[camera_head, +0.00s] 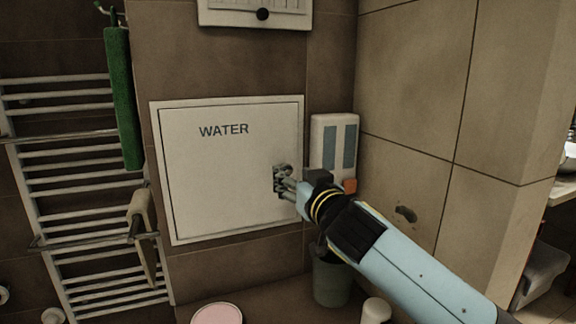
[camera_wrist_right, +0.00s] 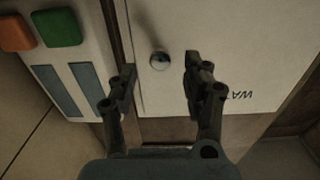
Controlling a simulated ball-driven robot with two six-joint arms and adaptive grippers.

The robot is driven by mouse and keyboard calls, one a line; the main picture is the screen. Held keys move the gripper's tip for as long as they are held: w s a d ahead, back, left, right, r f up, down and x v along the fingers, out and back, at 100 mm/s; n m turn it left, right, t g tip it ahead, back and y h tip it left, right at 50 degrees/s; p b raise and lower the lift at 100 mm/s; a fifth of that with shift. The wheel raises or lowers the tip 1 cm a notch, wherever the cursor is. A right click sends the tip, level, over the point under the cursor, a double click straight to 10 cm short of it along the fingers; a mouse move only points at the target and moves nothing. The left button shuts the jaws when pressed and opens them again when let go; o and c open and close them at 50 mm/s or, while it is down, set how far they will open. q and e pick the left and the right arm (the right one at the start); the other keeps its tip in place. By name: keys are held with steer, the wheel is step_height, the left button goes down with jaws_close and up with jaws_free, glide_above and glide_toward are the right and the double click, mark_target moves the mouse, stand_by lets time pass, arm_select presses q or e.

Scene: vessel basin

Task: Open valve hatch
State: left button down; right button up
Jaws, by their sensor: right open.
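The valve hatch (camera_head: 215,185) is a white square panel marked WATER in the wall, and it looks closed in its frame. In the right wrist view the hatch (camera_wrist_right: 235,45) shows upside down with a small round shiny knob (camera_wrist_right: 159,61) near its edge. My right gripper (camera_head: 281,181) is at the right side of the hatch and hides the knob in the head view. In the right wrist view its fingers (camera_wrist_right: 160,70) are open, one to each side of the knob. I cannot tell whether they touch it. My left gripper is not in view.
A white dispenser (camera_head: 319,130) with two grey-blue strips hangs close right of the hatch. A towel rail (camera_head: 75,150) with a green towel (camera_head: 122,100) stands on the left. A dark bin (camera_head: 331,280) and a pink-topped round thing (camera_head: 216,314) are below. A white box (camera_head: 235,18) is above.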

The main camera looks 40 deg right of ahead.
mark_target(288, 171)
steer(key=shift+x, duration=1.8)
steer(key=shift+c, duration=1.1)
steer(key=c, duration=0.5)
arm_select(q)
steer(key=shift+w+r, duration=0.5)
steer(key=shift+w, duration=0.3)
arm_select(e)
jaws_close()
